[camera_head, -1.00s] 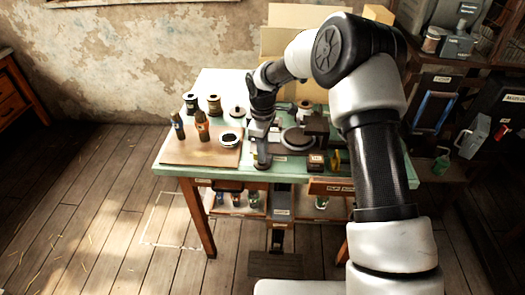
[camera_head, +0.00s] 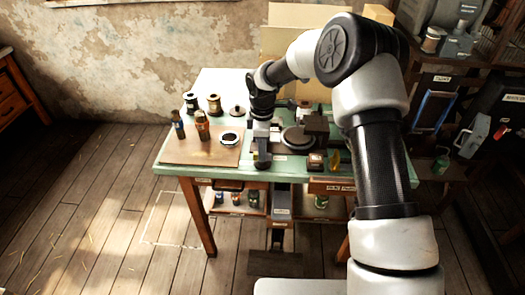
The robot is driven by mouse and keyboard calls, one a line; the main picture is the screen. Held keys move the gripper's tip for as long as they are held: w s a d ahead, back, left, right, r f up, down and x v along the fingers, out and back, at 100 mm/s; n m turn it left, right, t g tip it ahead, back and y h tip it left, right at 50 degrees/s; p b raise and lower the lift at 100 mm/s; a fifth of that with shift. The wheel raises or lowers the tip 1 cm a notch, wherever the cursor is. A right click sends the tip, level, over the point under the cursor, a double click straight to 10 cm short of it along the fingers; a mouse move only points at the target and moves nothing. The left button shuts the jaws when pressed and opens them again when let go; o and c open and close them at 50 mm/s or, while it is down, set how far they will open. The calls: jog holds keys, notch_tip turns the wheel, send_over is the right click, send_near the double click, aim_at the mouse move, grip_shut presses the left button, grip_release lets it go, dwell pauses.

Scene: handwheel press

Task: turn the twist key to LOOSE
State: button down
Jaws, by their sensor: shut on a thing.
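My gripper (camera_head: 262,118) points down over the front middle of the green bench (camera_head: 174,165), beside the press (camera_head: 294,139) with its round grey plate. Its fingers are shut on what I take to be the twist key, which is small and mostly hidden by the gripper. A grey upright part with a dark lower end (camera_head: 262,153) stands directly below the gripper near the bench's front edge. I cannot read any LOOSE marking or tell the key's angle.
Spools (camera_head: 214,104) stand behind. A small labelled box (camera_head: 316,161) sits at the front right. A cardboard box (camera_head: 290,50) stands at the back.

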jog(key=c, duration=1.8)
grip_release()
notch_tip(320, 180, up, 18)
jog(key=shift+f, duration=0.25)
